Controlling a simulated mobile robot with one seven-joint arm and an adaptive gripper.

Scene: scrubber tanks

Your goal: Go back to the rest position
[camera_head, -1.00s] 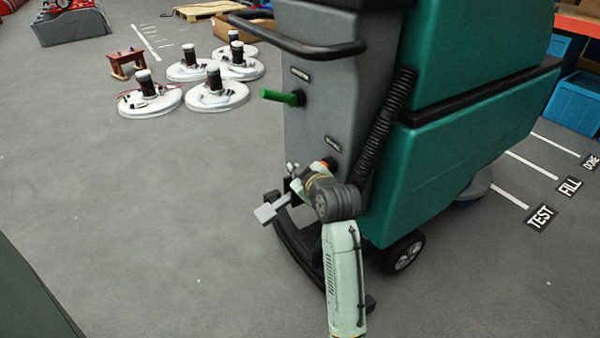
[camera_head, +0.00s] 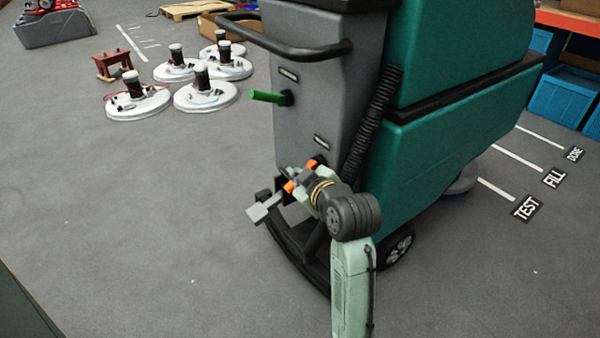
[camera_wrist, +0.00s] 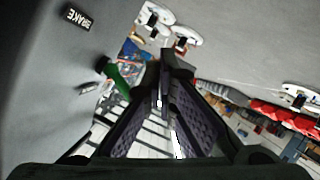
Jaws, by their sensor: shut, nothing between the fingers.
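My gripper (camera_wrist: 168,68) is shut and empty in the wrist view, its two dark fingers together at the tips. In the head view my arm is folded low in front of the grey rear panel (camera_head: 305,115) of the teal scrubber machine (camera_head: 450,150). A green handle (camera_head: 268,97) sticks out of the panel above my wrist. It also shows in the wrist view (camera_wrist: 117,78), left of the fingers and apart from them. A label reading BRAKE (camera_wrist: 78,17) is on the panel.
White round discs with black hubs (camera_head: 205,96) stand on the floor at upper left, next to a small red-brown stool (camera_head: 113,66). Blue bins (camera_head: 562,97) stand at right by floor markings TEST, FILL and DONE.

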